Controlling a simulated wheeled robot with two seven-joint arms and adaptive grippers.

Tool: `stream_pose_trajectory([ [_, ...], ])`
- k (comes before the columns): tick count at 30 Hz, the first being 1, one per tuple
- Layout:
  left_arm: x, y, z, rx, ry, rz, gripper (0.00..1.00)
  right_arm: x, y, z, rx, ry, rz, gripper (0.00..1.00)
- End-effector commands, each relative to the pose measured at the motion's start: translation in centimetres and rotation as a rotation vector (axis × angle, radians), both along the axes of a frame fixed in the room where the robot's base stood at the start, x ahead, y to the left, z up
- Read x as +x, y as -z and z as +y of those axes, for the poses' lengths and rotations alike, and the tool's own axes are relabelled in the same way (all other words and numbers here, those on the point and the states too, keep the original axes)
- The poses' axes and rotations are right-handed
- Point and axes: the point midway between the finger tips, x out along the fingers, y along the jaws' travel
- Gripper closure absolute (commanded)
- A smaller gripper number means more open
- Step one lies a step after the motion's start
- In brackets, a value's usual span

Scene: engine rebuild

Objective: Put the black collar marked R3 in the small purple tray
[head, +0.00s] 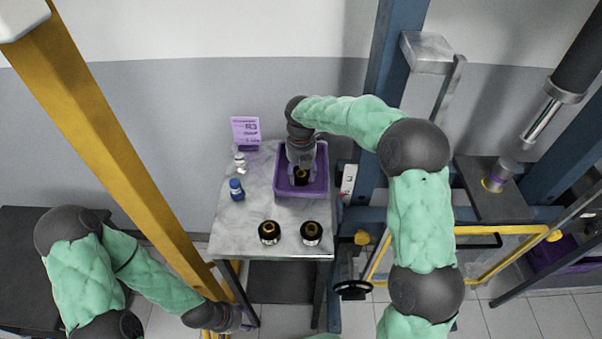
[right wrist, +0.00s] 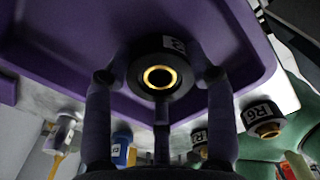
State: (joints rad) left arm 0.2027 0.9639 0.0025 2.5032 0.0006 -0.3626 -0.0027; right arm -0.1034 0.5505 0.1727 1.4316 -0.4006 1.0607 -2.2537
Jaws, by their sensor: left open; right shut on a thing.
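My right gripper (head: 302,174) points down into the small purple tray (head: 281,192) on the table and is shut on a black collar (head: 302,179) with a brass-coloured bore. In the right wrist view the collar (right wrist: 145,84) sits between the two fingers (right wrist: 160,78), with the purple tray (right wrist: 70,60) behind it. Its white label shows only in part, and I cannot read the marking for certain. I cannot tell whether the collar touches the tray floor. My left gripper (head: 226,320) is open and empty, low at the bottom, away from the table.
Two other black collars (head: 269,232) (head: 311,233) stand on the table's front; one label in the right wrist view looks like R6 (right wrist: 262,112). A blue bottle (head: 236,190), a small white-and-metal item (head: 240,162) and a purple sign (head: 246,131) stand left of the tray. A blue frame rises at right.

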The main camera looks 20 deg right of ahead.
Motion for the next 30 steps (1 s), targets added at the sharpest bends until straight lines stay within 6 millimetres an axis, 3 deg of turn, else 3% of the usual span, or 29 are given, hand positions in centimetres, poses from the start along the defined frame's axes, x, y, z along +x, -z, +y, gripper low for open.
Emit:
stream_pose_trajectory([
  [7,0.0,-0.1,0.0,0.0,0.0,0.0,0.52,0.1,0.1,0.0,0.0,0.0,-0.002,0.99],
  [8,0.0,-0.1,0.0,0.0,0.0,0.0,0.52,0.0,0.2,0.0,0.0,0.0,0.0,0.39],
  [10,0.0,-0.1,0.0,0.0,0.0,0.0,0.52,0.0,0.2,0.0,0.0,0.0,0.0,0.2],
  [22,0.0,-0.1,0.0,0.0,0.0,0.0,0.52,0.0,-0.2,0.0,0.0,0.0,-0.001,0.2],
  [30,0.0,-1.4,0.0,0.0,0.0,0.0,0.52,0.1,-4.3,0.0,0.001,0.0,-0.003,0.2],
])
